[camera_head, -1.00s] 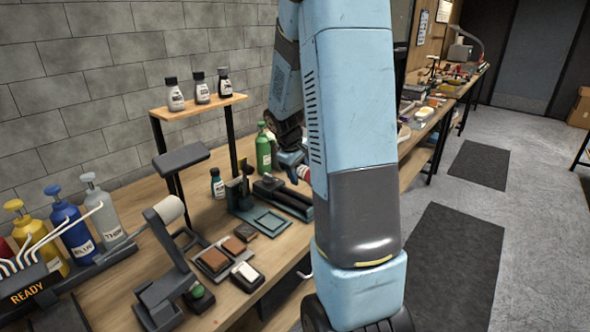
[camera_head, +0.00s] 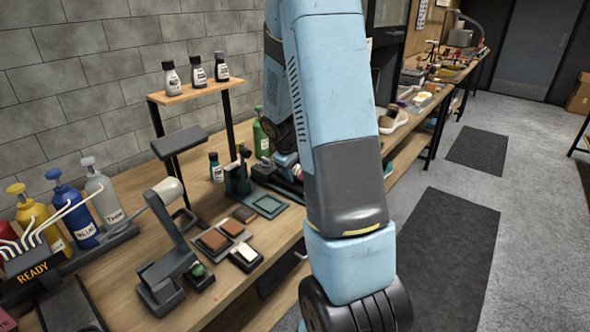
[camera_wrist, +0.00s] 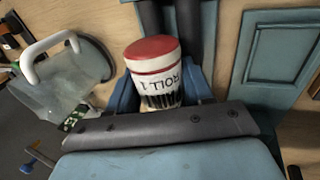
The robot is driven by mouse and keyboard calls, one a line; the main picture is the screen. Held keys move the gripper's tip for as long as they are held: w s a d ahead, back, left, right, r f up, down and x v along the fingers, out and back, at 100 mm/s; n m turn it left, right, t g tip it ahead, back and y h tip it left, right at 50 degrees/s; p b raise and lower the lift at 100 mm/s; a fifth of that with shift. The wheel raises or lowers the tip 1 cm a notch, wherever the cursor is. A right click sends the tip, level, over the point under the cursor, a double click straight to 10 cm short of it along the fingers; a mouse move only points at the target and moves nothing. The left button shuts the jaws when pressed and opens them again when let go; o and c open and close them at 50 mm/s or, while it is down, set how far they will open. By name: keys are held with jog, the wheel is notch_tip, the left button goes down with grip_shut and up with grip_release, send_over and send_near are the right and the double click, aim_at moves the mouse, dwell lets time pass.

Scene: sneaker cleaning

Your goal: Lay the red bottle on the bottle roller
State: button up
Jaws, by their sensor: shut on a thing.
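The red bottle (camera_wrist: 160,83), with a red end and a white label reading "ROLL 1", is between the blue fingers of my gripper (camera_wrist: 162,92) in the wrist view. The gripper is shut on it. In the head view a small red and white part of the bottle (camera_head: 298,170) shows beside my arm, which hides most of my gripper. The bottle roller, a dark base with long bars (camera_head: 283,187), lies close under the gripper; dark bars (camera_wrist: 202,25) also show just beyond the bottle in the wrist view. I cannot tell whether bottle and roller touch.
A teal tray (camera_head: 268,207) lies in front of the roller. A green bottle (camera_head: 261,140) and a small dark bottle (camera_head: 215,168) stand behind. A shelf (camera_head: 195,92) with three bottles rises at the back.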

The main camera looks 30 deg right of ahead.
jog(key=shift+s+a+f, duration=0.1)
jog(key=shift+s+f, duration=0.55)
jog(key=shift+f, duration=0.3)
jog(key=o, duration=0.9)
jog(key=shift+w+f, duration=0.1)
jog(key=shift+c, duration=0.2)
jog(key=shift+o, duration=1.1)
jog(key=shift+w+a+r, duration=0.2)
jog(key=shift+w+r, duration=0.15)
jog(key=shift+r, duration=0.25)
jog(key=shift+o, duration=0.4)
jog(key=v, duration=1.3)
jog(key=shift+d+r, duration=0.2)
jog(key=shift+r, duration=0.2)
jog(key=shift+w+a+r, duration=0.1)
jog(key=shift+r, duration=0.25)
